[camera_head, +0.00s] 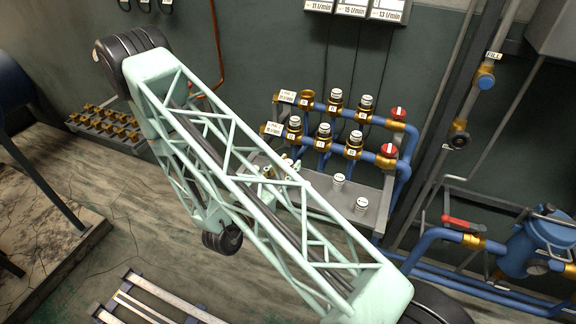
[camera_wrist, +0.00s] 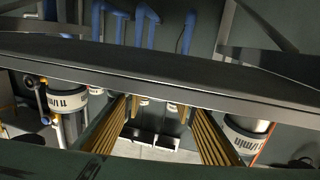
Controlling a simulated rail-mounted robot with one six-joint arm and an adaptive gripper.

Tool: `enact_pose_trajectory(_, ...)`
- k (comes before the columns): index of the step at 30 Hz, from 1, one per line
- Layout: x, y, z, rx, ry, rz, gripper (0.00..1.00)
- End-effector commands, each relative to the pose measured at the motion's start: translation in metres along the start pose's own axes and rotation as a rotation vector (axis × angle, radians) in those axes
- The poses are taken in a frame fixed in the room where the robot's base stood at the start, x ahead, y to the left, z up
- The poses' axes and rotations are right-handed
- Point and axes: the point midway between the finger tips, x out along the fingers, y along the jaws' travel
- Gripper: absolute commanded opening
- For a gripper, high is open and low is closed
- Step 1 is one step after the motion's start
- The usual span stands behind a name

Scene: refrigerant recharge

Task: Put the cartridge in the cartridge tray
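My gripper (camera_wrist: 157,108) shows in the wrist view as two ridged brown fingers set well apart, with no object visibly held between them. In the head view my pale green lattice arm hides most of it. Two short white-capped cylinders (camera_head: 338,182) (camera_head: 361,206) stand on a grey shelf (camera_head: 376,199) under the valve pipes; I cannot tell whether either is the cartridge. A grey rack (camera_head: 88,126) with rows of brass fittings lies at the left by the wall; I cannot tell whether it is the cartridge tray.
Blue pipes (camera_head: 411,150) with several white-capped brass valves and red handles stand behind the shelf. A blue vessel (camera_head: 541,240) is at the right. A slatted metal frame (camera_head: 150,300) lies at the bottom. In the wrist view, cylinders labelled l/min (camera_wrist: 245,135) flank the fingers.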

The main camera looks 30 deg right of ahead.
Motion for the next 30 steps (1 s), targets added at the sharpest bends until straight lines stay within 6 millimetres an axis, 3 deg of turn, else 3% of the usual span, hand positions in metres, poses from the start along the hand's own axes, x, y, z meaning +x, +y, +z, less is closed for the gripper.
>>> enact_pose_trajectory(13,0.0,0.0,-0.004,0.0,0.0,0.0,0.26)
enact_pose_trajectory(30,-0.038,-0.001,-0.003,0.0,0.0,-0.001,0.26)
